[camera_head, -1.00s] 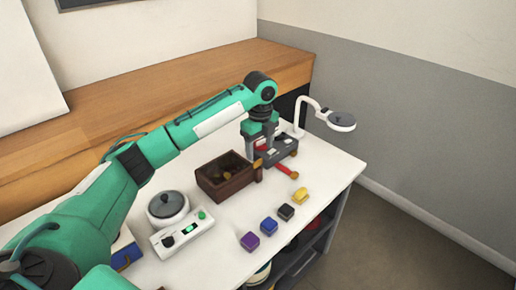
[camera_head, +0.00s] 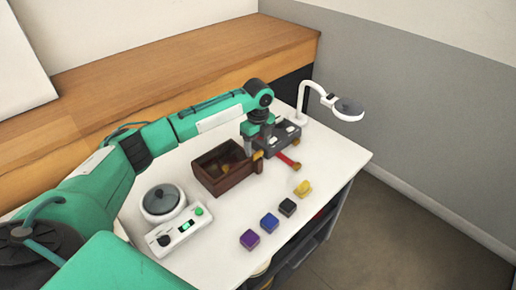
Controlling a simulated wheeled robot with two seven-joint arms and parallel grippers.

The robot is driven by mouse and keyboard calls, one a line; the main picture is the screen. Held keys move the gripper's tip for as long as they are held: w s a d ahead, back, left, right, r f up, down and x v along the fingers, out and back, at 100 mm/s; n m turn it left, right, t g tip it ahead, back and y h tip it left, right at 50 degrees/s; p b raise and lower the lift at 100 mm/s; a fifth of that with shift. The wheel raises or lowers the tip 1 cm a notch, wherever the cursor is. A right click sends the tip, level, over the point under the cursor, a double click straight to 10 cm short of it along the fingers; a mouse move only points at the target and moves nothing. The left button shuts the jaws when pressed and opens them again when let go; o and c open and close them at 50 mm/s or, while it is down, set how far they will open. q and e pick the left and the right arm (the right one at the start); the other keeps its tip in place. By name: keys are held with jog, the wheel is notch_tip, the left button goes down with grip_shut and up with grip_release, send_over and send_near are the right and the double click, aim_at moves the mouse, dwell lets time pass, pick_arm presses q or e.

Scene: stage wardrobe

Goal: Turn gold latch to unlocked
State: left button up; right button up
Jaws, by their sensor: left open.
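A brown open-topped box (camera_head: 224,180) stands on the white table. A small gold piece (camera_head: 258,155), which looks like the latch, shows at the box's right end. My left gripper (camera_head: 259,149) points down from above right at this end, its jaws open, close over the gold piece. I cannot tell whether they touch, and the fingers partly hide the piece. How the latch is turned cannot be made out. My right gripper is out of view.
A grey device (camera_head: 286,138) with a red, gold-tipped lever (camera_head: 289,162) stands just right of the gripper. A white lamp (camera_head: 347,109) is behind. Purple (camera_head: 249,239), blue (camera_head: 269,222), black (camera_head: 287,207) and yellow (camera_head: 302,189) blocks lie in front. A round pot (camera_head: 163,203) and control box (camera_head: 184,229) stand left.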

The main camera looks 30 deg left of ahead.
aim_at(258, 155)
pick_arm(q)
jog(key=shift+f, duration=1.3)
